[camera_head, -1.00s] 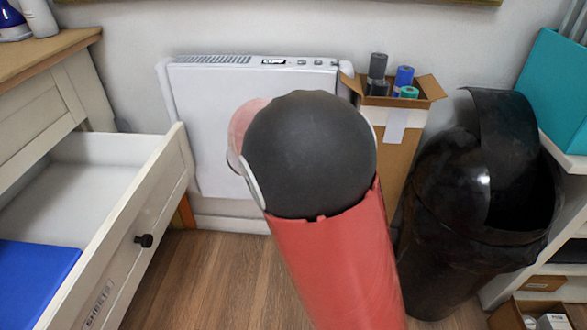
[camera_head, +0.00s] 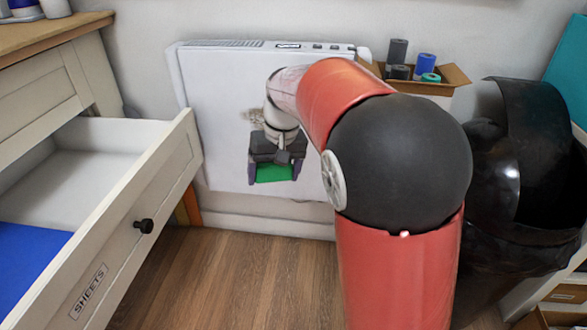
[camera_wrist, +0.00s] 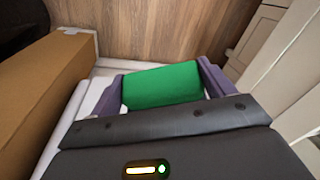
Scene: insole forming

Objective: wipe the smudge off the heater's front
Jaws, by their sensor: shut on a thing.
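The white heater (camera_head: 215,110) stands against the wall in the head view. A brownish smudge (camera_head: 255,117) shows on its front, just above my gripper and partly hidden by my wrist. My gripper (camera_head: 275,175) is in front of the heater, below the smudge, pointing down. It is shut on a green block-like wiping piece (camera_head: 272,174), which also shows between the purple fingers in the wrist view (camera_wrist: 162,85). I cannot tell whether the green piece touches the heater. My arm hides the heater's right part.
An open drawer (camera_head: 150,210) labelled SHEETS, with a blue sheet (camera_head: 30,265) in it, juts out at left. A cardboard box (camera_head: 452,78) with several rolls stands right of the heater. A black bin (camera_head: 510,200) is at far right. Wood floor (camera_head: 230,270) is clear in front.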

